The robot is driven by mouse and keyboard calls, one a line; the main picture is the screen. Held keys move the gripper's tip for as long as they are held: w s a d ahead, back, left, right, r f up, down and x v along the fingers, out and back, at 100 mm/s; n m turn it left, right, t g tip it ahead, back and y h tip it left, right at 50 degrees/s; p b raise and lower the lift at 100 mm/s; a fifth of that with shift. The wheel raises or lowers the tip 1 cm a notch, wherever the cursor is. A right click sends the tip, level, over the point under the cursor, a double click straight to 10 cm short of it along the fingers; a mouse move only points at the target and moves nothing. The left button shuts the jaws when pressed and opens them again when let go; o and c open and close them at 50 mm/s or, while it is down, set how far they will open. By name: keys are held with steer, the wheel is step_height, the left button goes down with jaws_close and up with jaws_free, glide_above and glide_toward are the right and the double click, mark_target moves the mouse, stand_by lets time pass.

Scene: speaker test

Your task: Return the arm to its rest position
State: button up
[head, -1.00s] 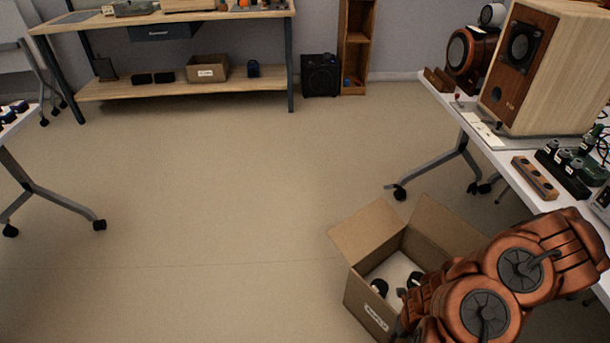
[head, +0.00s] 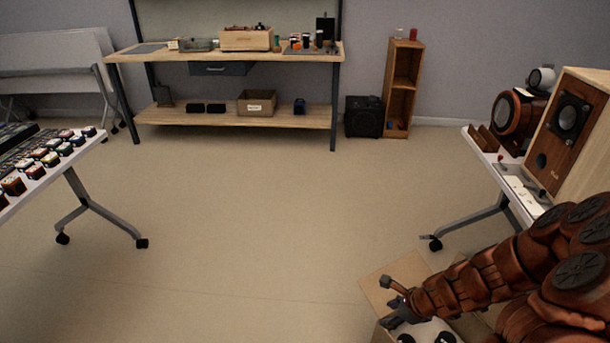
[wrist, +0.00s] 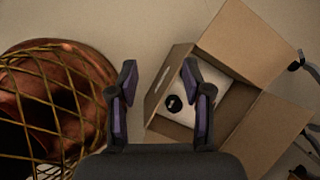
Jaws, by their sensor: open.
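My copper-coloured arm (head: 475,283) reaches in from the lower right in the head view. My gripper (head: 394,300) is at its end, over the open cardboard box (head: 378,281). In the wrist view, the two dark fingers of my gripper (wrist: 159,72) are spread apart with nothing between them. The box (wrist: 255,40) also shows there, beyond and to the right of the fingers, with its flaps open. A round black item (wrist: 173,103) lies inside it on a pale surface. My arm hides much of the box in the head view.
A white table (head: 492,170) at the right carries a wooden speaker (head: 585,135) close to my arm. Another table (head: 62,168) with several small items stands at the left. A workbench (head: 235,115) and a narrow shelf (head: 403,85) stand at the back. The middle floor is clear.

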steer(key=s+a+r+n+g+p, duration=0.1)
steer(key=s+a+r+n+p, duration=0.2)
steer(key=r, duration=0.4)
steer(key=s+a+r+n+g+y+p, duration=0.1)
steer(key=s+a+r+n, duration=0.15)
steer(key=r+n, duration=0.45)
steer(key=s+a+r+n+g+p, duration=0.1)
steer(key=s+a+r+n+p, duration=0.2)
steer(key=r, duration=0.5)
steer(key=s+d+r+n+g+h+p, duration=0.1)
steer(key=s+r+n+h+p, duration=0.1)
steer(key=s+r+n, duration=0.3)
steer(key=s+d+r+n+g+h+p, duration=0.1)
steer(key=s+r+n+p, duration=0.4)
steer(key=s+r, duration=0.7)
step_height(320, 180, up, 2)
steer(key=shift+s+d+n+g+h, duration=0.2)
steer(key=shift+d+n+g+h, duration=0.15)
steer(key=shift+d+h, duration=0.45)
